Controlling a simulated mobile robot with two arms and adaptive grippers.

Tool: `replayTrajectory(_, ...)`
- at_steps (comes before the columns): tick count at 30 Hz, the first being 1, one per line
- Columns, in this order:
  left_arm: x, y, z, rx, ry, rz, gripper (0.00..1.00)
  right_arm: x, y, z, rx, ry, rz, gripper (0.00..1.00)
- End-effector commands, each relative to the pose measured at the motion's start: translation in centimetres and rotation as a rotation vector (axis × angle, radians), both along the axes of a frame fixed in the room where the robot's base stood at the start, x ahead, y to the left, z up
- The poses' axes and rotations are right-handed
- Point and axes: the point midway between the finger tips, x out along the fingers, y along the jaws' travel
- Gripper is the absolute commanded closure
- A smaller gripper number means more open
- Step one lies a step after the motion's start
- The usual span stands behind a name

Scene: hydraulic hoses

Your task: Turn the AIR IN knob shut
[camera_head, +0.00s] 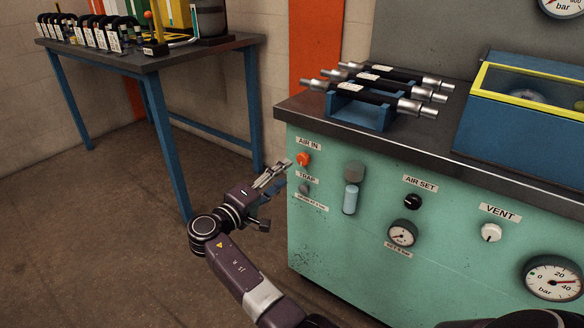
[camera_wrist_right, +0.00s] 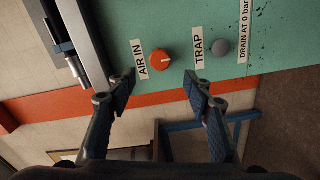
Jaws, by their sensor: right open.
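The orange AIR IN knob (camera_head: 303,159) is on the left end of the green panel, below its AIR IN label (camera_head: 308,144). In the right wrist view the knob (camera_wrist_right: 160,60) shows a pale pointer mark toward the TRAP side. My right gripper (camera_head: 279,188) is open and empty, just left of the panel edge in the head view. In the wrist view its fingertips (camera_wrist_right: 160,78) are spread apart, with the knob between and beyond them; I see no contact. My left gripper is not in view.
The grey TRAP knob (camera_head: 304,187) is right below AIR IN. A sight-glass bowl (camera_head: 352,188), AIR SET knob (camera_head: 412,201) and VENT knob (camera_head: 490,232) are farther right. Hoses lie on a blue rack (camera_head: 360,112) on the bench top. A blue-legged table (camera_head: 150,62) stands behind left.

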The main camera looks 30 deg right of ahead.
Motion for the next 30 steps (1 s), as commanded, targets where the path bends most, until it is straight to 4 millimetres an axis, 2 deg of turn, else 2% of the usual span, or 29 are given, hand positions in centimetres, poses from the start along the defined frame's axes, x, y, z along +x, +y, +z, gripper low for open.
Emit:
replayTrajectory(3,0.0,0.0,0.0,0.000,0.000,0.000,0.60,-0.7,1.7,0.0,0.002,0.001,0.001,0.53)
replayTrajectory(7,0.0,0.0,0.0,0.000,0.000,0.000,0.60,-1.1,2.7,0.0,0.001,0.001,0.000,0.53)
replayTrajectory(24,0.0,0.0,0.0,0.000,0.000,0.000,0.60,-1.3,2.9,-0.1,0.002,0.001,0.000,0.53)
replayTrajectory(26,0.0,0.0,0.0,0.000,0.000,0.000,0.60,-1.6,2.7,-0.8,0.017,0.006,-0.002,0.53)
replayTrajectory(28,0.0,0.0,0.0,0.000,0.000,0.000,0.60,-2.5,2.1,-2.5,0.061,0.018,-0.006,0.53)
replayTrajectory(30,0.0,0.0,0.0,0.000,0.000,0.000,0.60,-4.2,1.3,-5.5,0.139,0.038,-0.011,0.53)
